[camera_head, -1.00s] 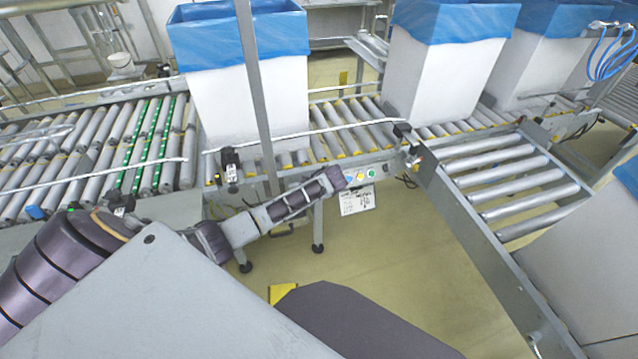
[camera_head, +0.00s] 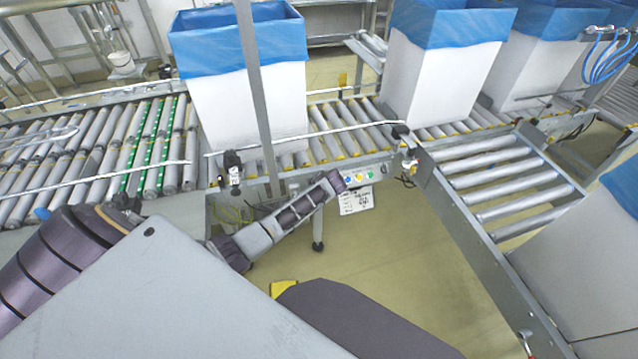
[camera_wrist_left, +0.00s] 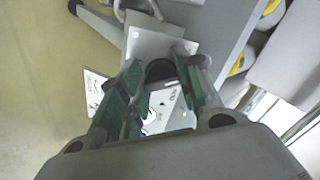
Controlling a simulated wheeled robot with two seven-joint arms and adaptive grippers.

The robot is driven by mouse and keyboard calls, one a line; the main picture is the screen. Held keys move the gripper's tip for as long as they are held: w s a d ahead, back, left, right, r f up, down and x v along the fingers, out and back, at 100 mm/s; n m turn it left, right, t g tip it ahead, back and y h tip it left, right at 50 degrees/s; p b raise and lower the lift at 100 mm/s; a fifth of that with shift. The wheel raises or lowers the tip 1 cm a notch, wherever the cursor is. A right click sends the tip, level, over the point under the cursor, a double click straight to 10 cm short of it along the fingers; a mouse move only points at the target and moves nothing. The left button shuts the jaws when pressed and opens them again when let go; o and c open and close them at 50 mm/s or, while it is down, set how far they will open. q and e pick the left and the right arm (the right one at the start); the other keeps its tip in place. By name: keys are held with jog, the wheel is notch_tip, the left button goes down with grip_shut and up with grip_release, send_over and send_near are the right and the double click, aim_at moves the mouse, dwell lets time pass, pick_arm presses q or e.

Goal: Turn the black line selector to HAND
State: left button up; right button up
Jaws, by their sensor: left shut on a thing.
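My left gripper (camera_head: 341,181) reaches the panel's left end and hides the black line selector there. In the left wrist view, the black line selector (camera_wrist_left: 160,70) is a dark round knob between the fingers of my left gripper (camera_wrist_left: 163,90). The gripper is shut on it. The selector's pointer and its HAND mark cannot be read. My right gripper is not in view.
A white label sheet (camera_head: 356,201) hangs under the panel. The roller conveyor (camera_head: 345,143) carries tall white boxes with blue liners (camera_head: 245,95). A side roller conveyor (camera_head: 500,180) stands to the right.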

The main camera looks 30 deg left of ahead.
pick_arm(q)
jog(key=shift+d+n+p, duration=0.15)
jog(key=shift+n+p, duration=0.15)
jog(key=shift+n, duration=1.1)
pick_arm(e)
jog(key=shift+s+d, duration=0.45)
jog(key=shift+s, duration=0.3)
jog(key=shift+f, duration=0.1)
pick_arm(q)
jog(key=o, duration=0.7)
jog(key=shift+o, duration=0.2)
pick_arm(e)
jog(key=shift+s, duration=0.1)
pick_arm(q)
jog(key=v, duration=1.2)
